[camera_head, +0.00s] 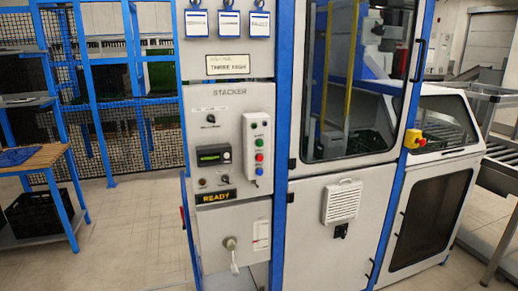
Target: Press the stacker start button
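The stacker control panel (212,110) is a grey cabinet face labelled STACKER, upright at the centre left. A pale button box (249,135) is mounted on its right side with a column of small coloured buttons. A green button (259,142) sits above a red button (259,157), and a blue one (259,171) is below. The labels beside the buttons are too small to read. A lit sign (216,196) below reads READY. Neither of my grippers is in view.
A yellow and red emergency stop (414,139) is on the frame at right. A glazed machine door (355,80) stands right of the panel. A wooden-topped blue bench (35,158) is at left. The floor (130,225) before the panel's left side is clear.

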